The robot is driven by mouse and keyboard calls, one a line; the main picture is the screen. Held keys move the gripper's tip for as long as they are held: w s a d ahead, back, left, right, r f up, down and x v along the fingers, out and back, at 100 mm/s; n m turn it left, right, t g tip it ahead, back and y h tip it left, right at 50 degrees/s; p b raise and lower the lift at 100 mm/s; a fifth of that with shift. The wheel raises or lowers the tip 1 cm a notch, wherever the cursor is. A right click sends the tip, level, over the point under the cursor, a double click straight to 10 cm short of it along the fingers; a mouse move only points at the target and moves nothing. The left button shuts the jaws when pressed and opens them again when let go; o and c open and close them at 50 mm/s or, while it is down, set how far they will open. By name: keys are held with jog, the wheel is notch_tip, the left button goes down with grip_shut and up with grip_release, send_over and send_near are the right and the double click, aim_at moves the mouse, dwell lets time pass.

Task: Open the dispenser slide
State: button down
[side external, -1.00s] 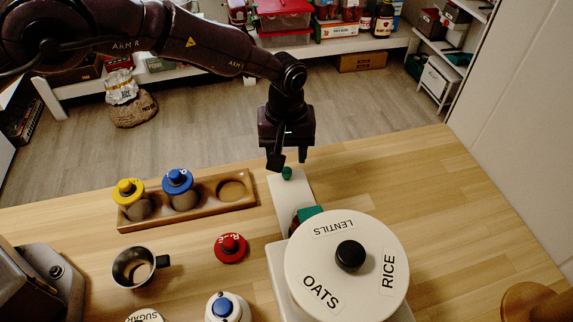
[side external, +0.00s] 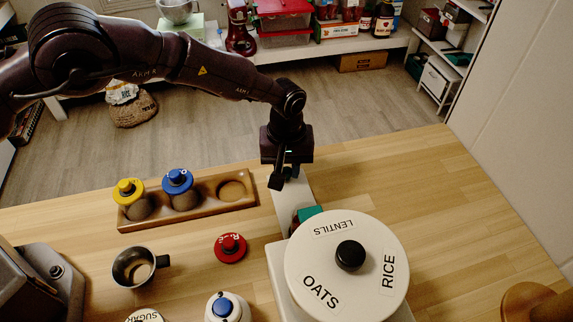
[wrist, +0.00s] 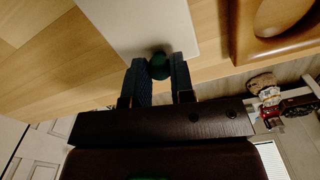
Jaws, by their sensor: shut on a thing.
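The dispenser is a round white drum (side external: 315,262) marked OATS, LENTILS and RICE, with a black knob on top. Its flat white slide (side external: 283,203) sticks out toward the back of the counter from under a green part (side external: 308,214). The slide also shows in the wrist view (wrist: 135,25). A small green knob (wrist: 159,65) stands at the slide's outer end, between my fingers. My gripper (side external: 285,181) is shut on this knob, pointing down. In the side view the fingers hide the knob.
A wooden tray (side external: 215,208) left of the slide holds a yellow-lidded jar (side external: 129,192) and a blue-lidded jar (side external: 178,184); one hollow is empty. A red lid (side external: 230,247) and a metal cup (side external: 134,267) stand nearer. The counter right of the slide is clear.

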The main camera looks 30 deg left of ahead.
jog(key=w+a, duration=0.3)
jog(key=shift+w+a, duration=0.25)
jog(key=c, duration=1)
grip_release()
jog(key=shift+r, duration=0.1)
notch_tip(320, 180, up, 13)
jog(key=shift+f, duration=0.1)
